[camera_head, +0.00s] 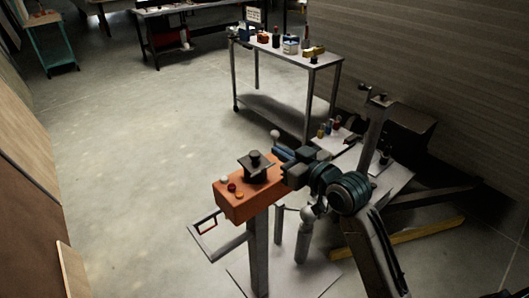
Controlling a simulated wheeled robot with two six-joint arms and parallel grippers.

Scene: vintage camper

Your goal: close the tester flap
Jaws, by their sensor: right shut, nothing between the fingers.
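The tester is an orange box (239,204) on a grey post, with a black knob (256,161) and several small round buttons on top. What looks like its flap is a grey panel (232,245) with a small window, standing out from the front below the box; it appears open. My right arm comes in from the lower right. My right gripper (284,158) is at the box's right rear end, shut and empty, beside the knob. I cannot tell whether it touches the box. My left gripper is out of view.
A grey bench (393,185) with small coloured items stands behind my right arm. A wheeled cart (336,66) with bottles and boxes stands farther back by the ribbed wall. A yellow bar (434,232) lies on the floor at right. The floor left of the tester is clear.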

